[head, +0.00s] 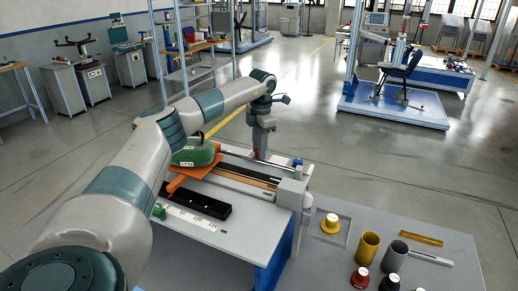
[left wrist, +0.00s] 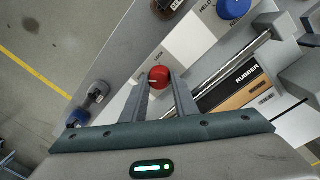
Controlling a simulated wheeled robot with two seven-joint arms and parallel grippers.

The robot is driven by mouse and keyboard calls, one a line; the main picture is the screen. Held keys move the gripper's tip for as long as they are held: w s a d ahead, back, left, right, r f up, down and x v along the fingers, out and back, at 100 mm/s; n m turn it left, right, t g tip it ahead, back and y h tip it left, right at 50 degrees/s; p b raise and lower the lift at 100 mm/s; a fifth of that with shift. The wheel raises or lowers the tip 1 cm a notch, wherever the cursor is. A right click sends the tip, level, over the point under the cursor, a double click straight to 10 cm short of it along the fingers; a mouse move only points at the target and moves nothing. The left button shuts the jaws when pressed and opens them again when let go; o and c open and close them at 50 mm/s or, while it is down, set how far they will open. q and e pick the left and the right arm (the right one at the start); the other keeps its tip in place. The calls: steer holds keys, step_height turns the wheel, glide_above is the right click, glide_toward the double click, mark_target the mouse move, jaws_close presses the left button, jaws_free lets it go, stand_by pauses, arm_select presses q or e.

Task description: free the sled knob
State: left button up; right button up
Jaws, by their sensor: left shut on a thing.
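A red knob (left wrist: 158,77) sits between the fingertips of my left gripper (left wrist: 160,82) in the left wrist view, close to a printed word that looks like LOCK. The fingers are shut on it from both sides. In the head view my left gripper (head: 260,154) points down at the far side of the long rail bench (head: 232,170). The knob is mostly hidden there by the fingers. My right gripper is in neither view.
In the head view a yellow cup (head: 367,248), a grey cup (head: 394,256) and a yellow-topped piece (head: 331,223) stand on the grey table at right.

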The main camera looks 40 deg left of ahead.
arm_select(q)
steer(key=shift+n, duration=0.6)
steer(key=shift+r, duration=0.1)
steer(key=o, duration=1.1)
steer(key=shift+c, duration=0.2)
steer(key=shift+d+r+b, duration=0.1)
steer(key=shift+r+b, duration=0.35)
steer(key=shift+r, duration=0.25)
step_height(320, 180, up, 16)
steer(key=d+b, duration=0.1)
steer(key=b, duration=0.3)
steer(key=shift+s, duration=0.15)
